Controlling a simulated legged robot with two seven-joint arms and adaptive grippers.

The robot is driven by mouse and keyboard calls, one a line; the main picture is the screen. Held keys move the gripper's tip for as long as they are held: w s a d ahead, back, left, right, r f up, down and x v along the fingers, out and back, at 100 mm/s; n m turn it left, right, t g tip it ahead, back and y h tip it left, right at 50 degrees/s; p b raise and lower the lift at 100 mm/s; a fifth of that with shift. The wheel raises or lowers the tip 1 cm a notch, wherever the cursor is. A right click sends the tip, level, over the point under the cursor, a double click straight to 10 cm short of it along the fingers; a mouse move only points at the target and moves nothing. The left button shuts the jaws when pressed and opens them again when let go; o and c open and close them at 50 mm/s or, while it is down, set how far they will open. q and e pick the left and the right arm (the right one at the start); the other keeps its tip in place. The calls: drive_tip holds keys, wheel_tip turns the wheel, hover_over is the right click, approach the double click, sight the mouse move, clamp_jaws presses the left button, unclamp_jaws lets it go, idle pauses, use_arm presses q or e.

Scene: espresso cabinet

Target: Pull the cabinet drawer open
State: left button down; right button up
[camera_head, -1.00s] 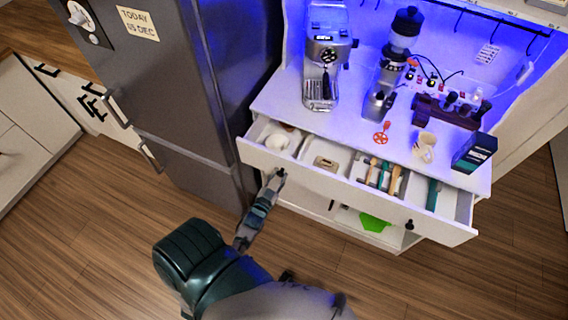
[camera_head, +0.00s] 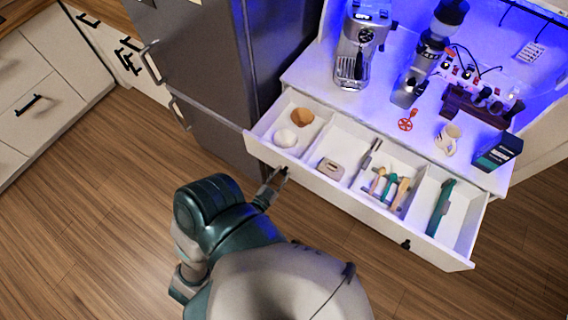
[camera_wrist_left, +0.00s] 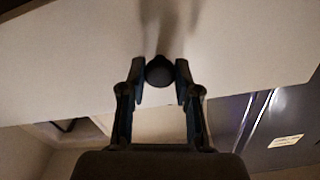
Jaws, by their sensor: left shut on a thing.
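The white cabinet drawer (camera_head: 340,200) stands well open below the counter in the head view, with its compartments showing. My left gripper (camera_head: 275,178) is at the left part of the drawer front. In the left wrist view my left gripper (camera_wrist_left: 160,78) has its two fingers on either side of a dark round knob (camera_wrist_left: 160,70) on the pale drawer front (camera_wrist_left: 230,50), shut on it. A second dark knob (camera_head: 405,244) sits at the right of the drawer front. My right gripper is not in view.
The drawer holds a white round item (camera_head: 286,138), a brown one (camera_head: 302,117) and several utensils (camera_head: 390,185). An espresso machine (camera_head: 358,45), grinder (camera_head: 425,55) and mug (camera_head: 447,138) stand on the counter. A grey fridge (camera_head: 215,80) is close on the left. The wooden floor in front is open.

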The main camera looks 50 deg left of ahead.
use_arm(q)
drive_tip(key=shift+s+f, duration=0.1)
drive_tip(key=shift+s, duration=0.05)
drive_tip(key=c, duration=0.8)
unclamp_jaws()
drive_tip(key=v, duration=1.2)
